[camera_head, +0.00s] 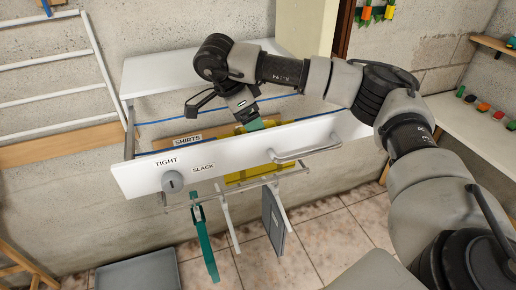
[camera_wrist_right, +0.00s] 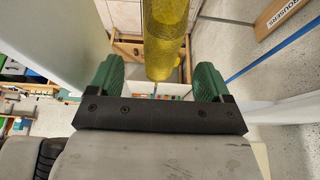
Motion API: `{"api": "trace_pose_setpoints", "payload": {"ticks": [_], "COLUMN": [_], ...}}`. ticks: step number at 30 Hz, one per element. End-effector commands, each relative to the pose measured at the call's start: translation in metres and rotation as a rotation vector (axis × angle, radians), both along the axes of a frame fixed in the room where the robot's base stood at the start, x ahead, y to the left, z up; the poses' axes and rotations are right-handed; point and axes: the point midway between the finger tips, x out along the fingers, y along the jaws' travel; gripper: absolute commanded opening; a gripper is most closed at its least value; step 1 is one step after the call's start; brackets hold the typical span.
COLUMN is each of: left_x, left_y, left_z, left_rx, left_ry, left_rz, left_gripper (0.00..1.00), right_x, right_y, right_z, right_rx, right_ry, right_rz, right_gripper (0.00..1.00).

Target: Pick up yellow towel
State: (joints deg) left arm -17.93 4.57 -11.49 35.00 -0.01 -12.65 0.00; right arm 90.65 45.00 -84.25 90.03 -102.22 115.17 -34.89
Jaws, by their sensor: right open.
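The yellow towel (camera_head: 247,174) shows below the white front panel in the head view. A small yellow part also shows behind the panel, near my right gripper. My right gripper (camera_head: 254,124) points down behind the panel's top edge, and its fingertips are partly hidden. In the right wrist view, the towel (camera_wrist_right: 165,38) is a rolled or hanging yellow length lying ahead, between the lines of the two green fingers (camera_wrist_right: 160,80). The fingers are apart and I see no contact with the towel. My left gripper is in neither view.
The white front panel (camera_head: 135,180) carries a grey knob (camera_head: 172,183), a metal handle (camera_head: 305,151) and the labels TIGHT and SLACK. A wooden board (camera_head: 163,143) labelled SHIRTS stands behind it. A teal strap (camera_head: 205,245) and a grey panel (camera_head: 273,218) hang below. A shelf (camera_head: 470,125) is at right.

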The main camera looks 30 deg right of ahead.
Motion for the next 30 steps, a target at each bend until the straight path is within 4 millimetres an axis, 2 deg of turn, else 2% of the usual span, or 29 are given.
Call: {"api": "trace_pose_setpoints", "payload": {"ticks": [10, 15, 24, 30], "left_x": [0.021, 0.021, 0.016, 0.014], "left_y": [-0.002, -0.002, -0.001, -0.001], "left_z": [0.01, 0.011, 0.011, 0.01], "left_rx": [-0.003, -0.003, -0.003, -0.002], "left_ry": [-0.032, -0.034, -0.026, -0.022], "left_rz": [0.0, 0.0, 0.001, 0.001], "left_gripper": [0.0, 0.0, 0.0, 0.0], "right_x": [-0.005, -0.006, -0.006, -0.006], "right_y": [-0.015, -0.022, -0.023, -0.023], "right_z": [-0.028, -0.044, -0.047, -0.047], "right_rx": [0.001, 0.0, 0.0, 0.0], "right_ry": [0.003, 0.002, -0.001, -0.001], "right_rz": [0.0, -0.001, 0.0, 0.0], "right_gripper": [0.8, 0.8, 0.8, 0.49]}}
